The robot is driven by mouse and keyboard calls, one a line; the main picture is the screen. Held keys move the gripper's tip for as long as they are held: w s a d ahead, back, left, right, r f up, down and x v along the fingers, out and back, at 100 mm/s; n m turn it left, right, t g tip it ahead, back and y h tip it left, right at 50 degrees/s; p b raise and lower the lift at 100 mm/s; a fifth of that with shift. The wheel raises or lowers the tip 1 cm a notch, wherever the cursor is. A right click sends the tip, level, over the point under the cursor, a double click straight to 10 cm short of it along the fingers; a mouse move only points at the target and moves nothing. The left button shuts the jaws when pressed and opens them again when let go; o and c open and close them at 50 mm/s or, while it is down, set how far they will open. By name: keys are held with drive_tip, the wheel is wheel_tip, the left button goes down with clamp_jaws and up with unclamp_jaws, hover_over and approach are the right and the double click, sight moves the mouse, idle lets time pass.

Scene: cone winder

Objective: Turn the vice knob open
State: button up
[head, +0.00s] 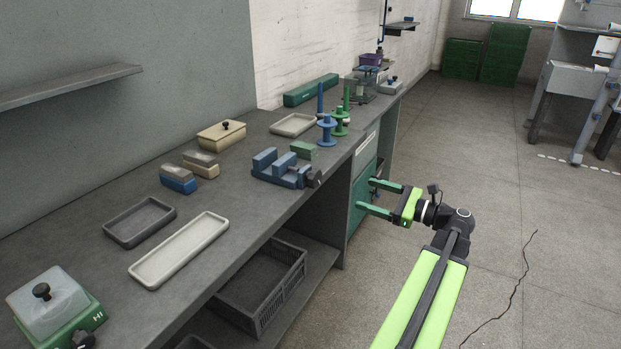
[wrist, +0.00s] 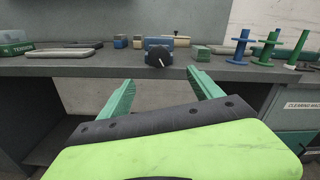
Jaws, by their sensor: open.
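The blue vice (head: 284,170) stands on the grey bench near its front edge. Its black knob (head: 314,178) faces the front of the bench. In the wrist view the knob (wrist: 158,56) shows a light mark line and sits ahead of my gripper, above the gap between the fingers, with the blue vice body (wrist: 152,42) behind it. My gripper (head: 367,196) has green fingers, is open and empty, and is off the bench's front edge, to the right of the knob and apart from it. In the wrist view my gripper (wrist: 160,80) has its fingers spread wide.
A green block (head: 303,150) stands behind the vice. Blue and green spools (head: 327,132) stand on the bench beyond it. A cream tray (head: 180,250) and a dark tray (head: 140,221) lie nearer. A dark crate (head: 262,287) is on the lower shelf. The floor right is mostly clear.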

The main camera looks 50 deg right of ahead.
sight(318, 180)
drive_tip(key=x, duration=1.7)
drive_tip(key=shift+w+a+f, duration=0.1)
drive_tip(key=shift+a, duration=0.15)
drive_tip(key=shift+c, duration=0.3)
drive_tip(key=c, duration=1.3)
drive_tip(key=n, duration=0.3)
drive_tip(key=o, duration=1.4)
drive_tip(key=shift+c, duration=0.2)
